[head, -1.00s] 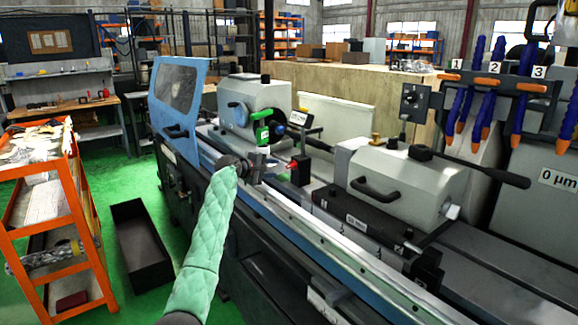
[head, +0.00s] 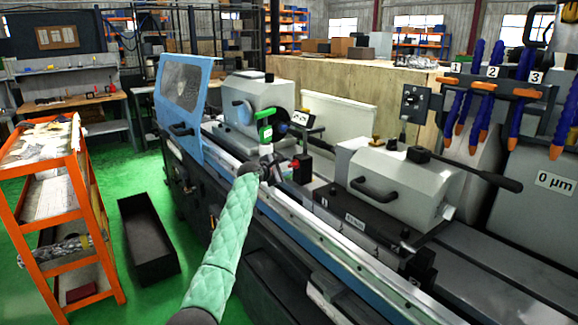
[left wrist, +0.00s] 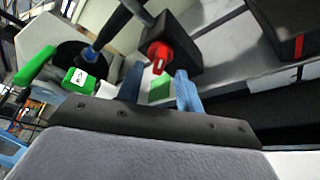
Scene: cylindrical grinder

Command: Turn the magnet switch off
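A red knob sits on the face of a black block (head: 302,168) on the grinder's bed; I take it as the magnet switch. In the left wrist view the red knob (left wrist: 158,56) faces me, with a dark rod rising near its block (left wrist: 185,35). My left gripper (head: 276,170) is just left of the block in the head view. In the left wrist view its two blue-grey fingers (left wrist: 160,72) are apart, with the knob just beyond and between the tips. I see no clear contact. My right gripper is not in view.
A green part (head: 265,128) stands just behind my left gripper. The grey tailstock (head: 400,180) with its lever is to the right, the blue guard (head: 180,105) to the left. An orange cart (head: 85,190) and black bin (head: 148,240) stand on the green floor.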

